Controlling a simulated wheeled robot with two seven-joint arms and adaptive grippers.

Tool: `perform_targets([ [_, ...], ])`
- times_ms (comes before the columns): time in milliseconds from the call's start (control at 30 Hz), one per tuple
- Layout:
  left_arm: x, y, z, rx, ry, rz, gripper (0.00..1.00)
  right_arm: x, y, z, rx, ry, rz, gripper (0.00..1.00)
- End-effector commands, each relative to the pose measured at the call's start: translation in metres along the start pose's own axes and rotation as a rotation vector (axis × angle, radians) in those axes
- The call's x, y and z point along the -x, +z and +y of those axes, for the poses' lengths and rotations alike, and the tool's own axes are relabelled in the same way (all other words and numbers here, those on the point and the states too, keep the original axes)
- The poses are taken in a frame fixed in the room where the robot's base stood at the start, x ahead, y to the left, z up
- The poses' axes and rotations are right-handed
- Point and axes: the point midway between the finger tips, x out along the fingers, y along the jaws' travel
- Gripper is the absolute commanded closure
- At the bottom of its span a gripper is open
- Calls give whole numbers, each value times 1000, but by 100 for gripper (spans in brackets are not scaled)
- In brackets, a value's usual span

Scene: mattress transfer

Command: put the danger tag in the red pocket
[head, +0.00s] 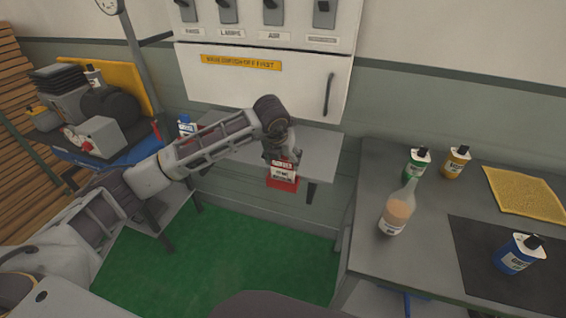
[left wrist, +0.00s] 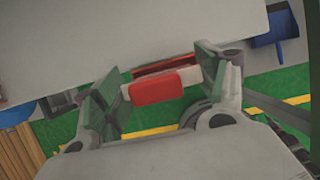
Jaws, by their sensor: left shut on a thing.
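The danger tag (head: 284,171) is a small white card with a red band and dark print. My left gripper (head: 281,159) is shut on its upper part and holds it hanging down. The red pocket (head: 283,183) is on the front of the grey shelf, just below and behind the tag. In the left wrist view the tag (left wrist: 160,88) spans between both fingers, and the pocket's red rim (left wrist: 167,68) runs close beside it with a dark gap. I cannot tell whether the tag's lower edge is inside the pocket. My right gripper is not in view.
A grey shelf (head: 322,150) sits under a white switch cabinet (head: 300,90). A blue-capped bottle (head: 186,127) stands behind my left arm. A grey table (head: 375,240) with several bottles and a yellow cloth (head: 525,192) is at the right. Green floor (head: 230,250) lies open below.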

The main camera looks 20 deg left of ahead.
Motion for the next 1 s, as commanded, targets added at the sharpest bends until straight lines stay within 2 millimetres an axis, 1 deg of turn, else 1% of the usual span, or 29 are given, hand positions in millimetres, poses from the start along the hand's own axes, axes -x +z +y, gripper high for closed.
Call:
perform_targets([
  [100,-11,-5,0,0,1,1,52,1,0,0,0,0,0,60],
  [200,-14,-6,0,0,0,-1,52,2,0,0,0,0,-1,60],
  [700,-18,-7,0,0,0,-1,52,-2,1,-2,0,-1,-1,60],
  [733,-17,-7,0,0,0,-1,25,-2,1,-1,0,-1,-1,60],
  [867,-17,-7,0,0,0,-1,8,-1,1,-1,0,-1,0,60],
  [900,-17,-7,0,0,0,-1,6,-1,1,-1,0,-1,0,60],
  [1000,-17,-7,0,0,0,-1,6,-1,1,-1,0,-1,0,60],
])
